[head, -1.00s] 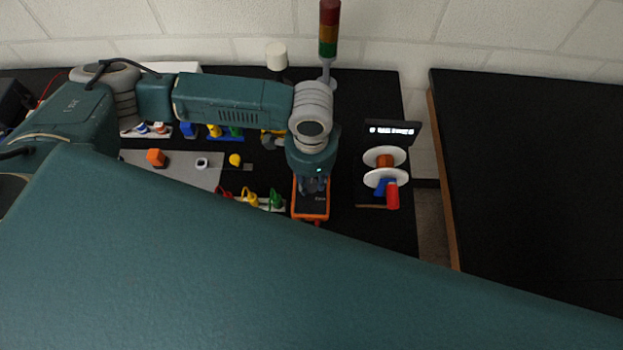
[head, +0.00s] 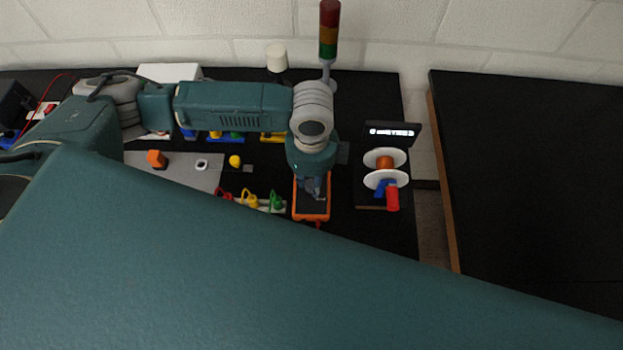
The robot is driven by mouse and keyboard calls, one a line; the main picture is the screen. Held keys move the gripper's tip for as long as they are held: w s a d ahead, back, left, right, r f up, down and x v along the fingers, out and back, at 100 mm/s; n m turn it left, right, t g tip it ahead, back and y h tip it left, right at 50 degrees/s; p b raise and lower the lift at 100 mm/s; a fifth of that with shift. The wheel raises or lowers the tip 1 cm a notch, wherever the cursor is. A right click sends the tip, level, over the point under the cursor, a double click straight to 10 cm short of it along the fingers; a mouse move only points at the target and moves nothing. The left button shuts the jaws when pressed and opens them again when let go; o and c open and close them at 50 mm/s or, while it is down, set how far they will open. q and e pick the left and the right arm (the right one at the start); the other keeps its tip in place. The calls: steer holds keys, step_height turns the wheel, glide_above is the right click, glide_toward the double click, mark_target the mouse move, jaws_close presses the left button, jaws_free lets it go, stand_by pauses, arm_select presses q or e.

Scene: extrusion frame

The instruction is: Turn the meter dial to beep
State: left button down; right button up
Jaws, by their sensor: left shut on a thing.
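The meter (head: 311,216) is an orange-rimmed box with a dark face, lying on the black table in the middle of the head view. My left gripper (head: 316,194) comes down over it from above. Its fingers are close together at the meter's face, shut on the dial, which the fingers and wrist hide. I cannot read the dial's setting. My right gripper is not in the view.
A small lit display (head: 392,133) and a spool (head: 385,162) stand right of the meter. A signal tower (head: 328,45) rises behind. Coloured clips (head: 250,199) lie close on the left. A second black table (head: 530,170) stands across a gap at right.

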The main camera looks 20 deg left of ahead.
arm_select(q)
steer(key=m, duration=0.6)
steer(key=shift+w+d+m, duration=0.1)
steer(key=shift+m, duration=0.2)
steer(key=m, duration=0.5)
stand_by(0.4)
steer(key=c, duration=1.4)
jaws_free()
steer(key=shift+d, duration=0.1)
step_height(320, 180, up, 12)
